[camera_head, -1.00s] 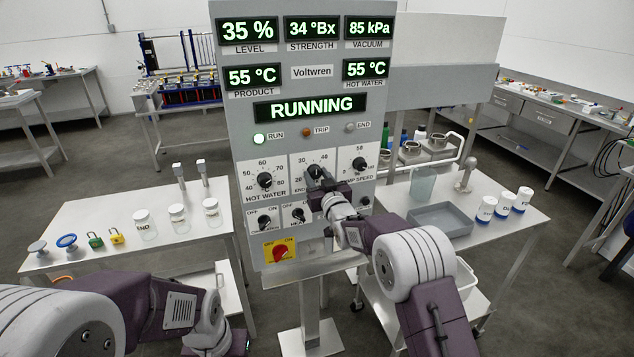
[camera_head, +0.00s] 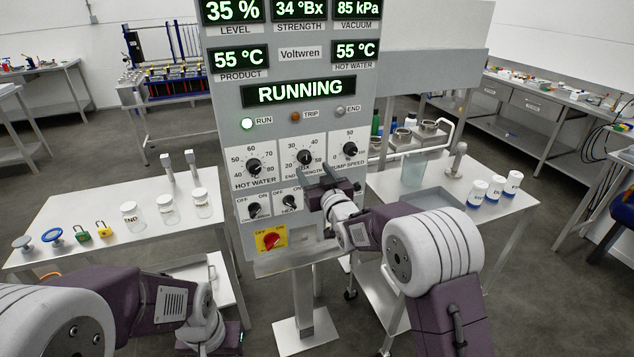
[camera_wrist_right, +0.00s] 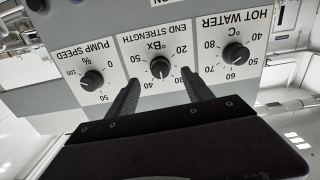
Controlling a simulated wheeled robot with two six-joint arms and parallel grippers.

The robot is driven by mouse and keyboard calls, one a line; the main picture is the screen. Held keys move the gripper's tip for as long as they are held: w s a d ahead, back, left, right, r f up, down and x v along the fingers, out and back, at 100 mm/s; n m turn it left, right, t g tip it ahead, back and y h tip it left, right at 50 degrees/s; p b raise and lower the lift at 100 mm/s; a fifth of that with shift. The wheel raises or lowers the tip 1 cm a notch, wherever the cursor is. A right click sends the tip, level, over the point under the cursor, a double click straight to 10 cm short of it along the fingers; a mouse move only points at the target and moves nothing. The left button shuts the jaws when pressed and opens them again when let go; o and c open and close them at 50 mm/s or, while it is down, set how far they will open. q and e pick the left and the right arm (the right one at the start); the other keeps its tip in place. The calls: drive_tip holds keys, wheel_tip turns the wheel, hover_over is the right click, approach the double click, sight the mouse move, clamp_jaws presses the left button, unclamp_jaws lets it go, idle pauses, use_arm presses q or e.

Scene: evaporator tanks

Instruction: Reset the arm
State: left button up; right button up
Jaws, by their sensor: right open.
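My right gripper (camera_head: 318,180) is in front of the control panel (camera_head: 225,140), just below the end strength knob (camera_head: 305,157). In the right wrist view, upside down, its two dark fingers (camera_wrist_right: 160,92) are apart with nothing between them, and the end strength knob (camera_wrist_right: 160,67) shows just beyond their tips. The gripper looks clear of the knob. My left arm (camera_head: 140,300) is folded low at the left. Its gripper end lies at the bottom of the view, and its fingers cannot be made out.
The hot water knob (camera_head: 254,167) and pump speed knob (camera_head: 350,149) flank the end strength knob. The red main switch (camera_head: 271,241) is below. A left table (camera_head: 75,210) holds jars and padlocks. A right table (camera_head: 515,205) holds white tubs and a beaker (camera_head: 414,168).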

drive_tip(key=v, duration=0.3)
drive_tip(key=s+d+r+m+h, duration=0.2)
drive_tip(key=d+r+h, duration=0.1)
drive_tip(key=d, duration=0.5)
drive_tip(key=s+d+f+m+g+h, duration=0.1)
drive_tip(key=s+d+f+g, duration=0.15)
drive_tip(key=s+f, duration=0.2)
drive_tip(key=s+d+f+g+h, duration=0.1)
drive_tip(key=s+d+f+g, duration=0.15)
drive_tip(key=s+f, duration=0.2)
drive_tip(key=s+d+f+g, duration=0.1)
drive_tip(key=s+f+g, duration=0.4)
drive_tip(key=s+f, duration=0.3)
drive_tip(key=s+d+f+m+g, duration=0.1)
drive_tip(key=s+f+g, duration=0.5)
drive_tip(key=s, duration=1)
drive_tip(key=shift+f, duration=0.95)
